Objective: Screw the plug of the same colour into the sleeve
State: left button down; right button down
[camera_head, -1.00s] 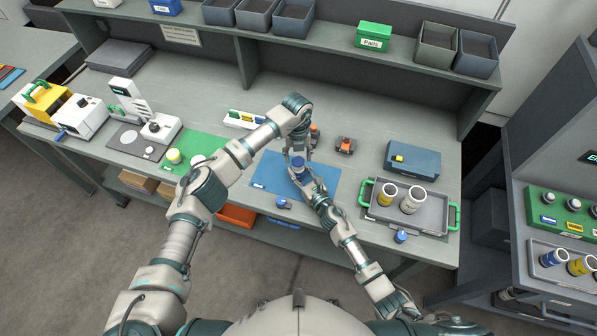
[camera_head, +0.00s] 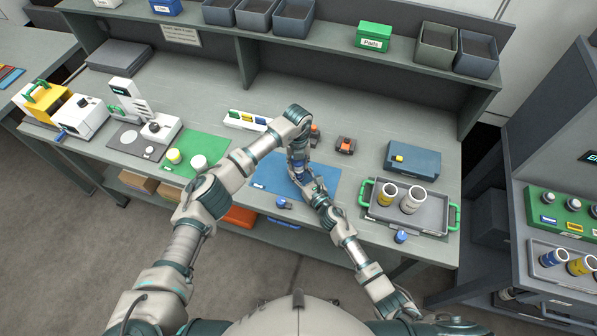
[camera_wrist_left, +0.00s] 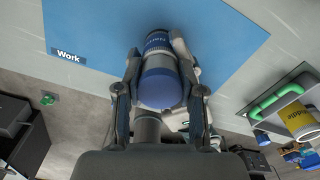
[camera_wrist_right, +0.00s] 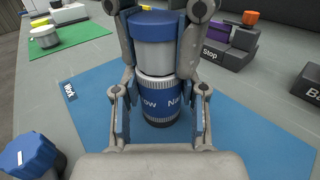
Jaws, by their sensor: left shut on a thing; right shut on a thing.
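A blue-banded sleeve (camera_wrist_right: 160,98) stands upright over the blue work mat (camera_head: 265,180). My right gripper (camera_wrist_right: 160,115) is shut on it from the near side. A blue-topped plug (camera_wrist_right: 152,32) sits above the sleeve, in line with it; its blue top shows in the left wrist view (camera_wrist_left: 160,90). My left gripper (camera_wrist_left: 160,108) is shut on the plug from above, its fingers on either side. The two parts appear to touch, but the threads are hidden. In the head view my grippers mostly cover both parts.
A grey tray (camera_head: 440,228) with green handles holds yellow and white sleeves at right. Small blue pieces lie by the mat's front edge (camera_head: 283,203) and before the tray (camera_head: 401,236). Behind stand a button box (camera_head: 346,145) and a blue-grey box (camera_head: 413,160).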

pick_arm(q)
jog(key=m, duration=0.5)
pick_arm(e)
jog(key=shift+f, duration=0.1)
pick_arm(q)
jog(key=m, duration=0.4)
jog(key=shift+f, duration=0.1)
pick_arm(e)
jog(key=shift+s, duration=0.1)
pick_arm(q)
jog(key=c, duration=0.7)
grip_release()
jog(key=shift+r, duration=2.35)
jog(key=shift+c, duration=0.2)
